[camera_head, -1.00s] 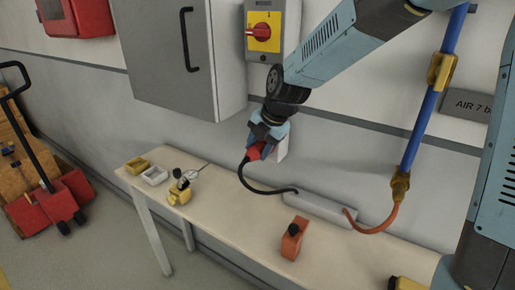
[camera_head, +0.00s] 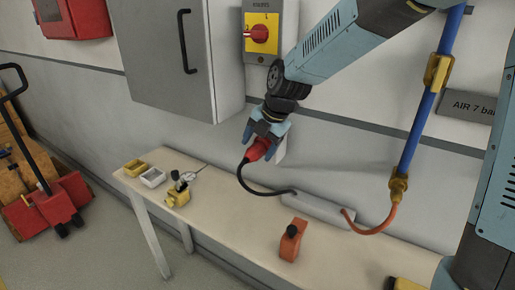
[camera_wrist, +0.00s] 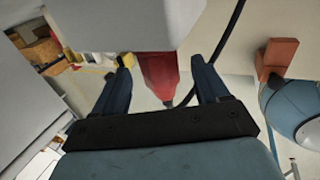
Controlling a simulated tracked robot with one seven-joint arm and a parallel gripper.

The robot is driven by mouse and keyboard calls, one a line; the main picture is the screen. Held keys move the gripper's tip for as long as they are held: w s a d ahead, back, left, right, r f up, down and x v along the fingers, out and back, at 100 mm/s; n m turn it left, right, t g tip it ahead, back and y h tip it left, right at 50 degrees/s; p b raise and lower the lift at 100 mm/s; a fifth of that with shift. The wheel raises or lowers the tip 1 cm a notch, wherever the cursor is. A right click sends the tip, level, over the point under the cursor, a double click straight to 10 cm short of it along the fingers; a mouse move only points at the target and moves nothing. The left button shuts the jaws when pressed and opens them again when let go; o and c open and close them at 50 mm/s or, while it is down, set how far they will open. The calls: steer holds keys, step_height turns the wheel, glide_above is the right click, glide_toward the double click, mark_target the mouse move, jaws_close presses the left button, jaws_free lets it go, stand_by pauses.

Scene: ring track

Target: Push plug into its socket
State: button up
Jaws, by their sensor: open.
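The red plug (camera_head: 259,150) sits at the pale socket box (camera_head: 282,151) on the wall, with a black cable hanging from it to the bench. In the wrist view the plug (camera_wrist: 158,76) meets the lower edge of the large grey box face (camera_wrist: 120,22); its front end is hidden there, so I cannot tell how deep it sits. My gripper (camera_head: 266,136) is at the plug. In the wrist view my gripper (camera_wrist: 162,82) is open, one finger on each side of the plug, with a gap visible on both sides.
A bench (camera_head: 235,222) runs below, with a grey cable box (camera_head: 318,208), an orange block (camera_head: 292,240), a yellow tool (camera_head: 180,190) and small trays (camera_head: 153,177). A grey cabinet (camera_head: 170,55) and red-yellow switch (camera_head: 261,33) are close above. A blue pipe (camera_head: 420,125) stands at right.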

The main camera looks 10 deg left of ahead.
steer(key=v, duration=1.2)
steer(key=shift+d+r, duration=0.15)
steer(key=shift+s, duration=0.15)
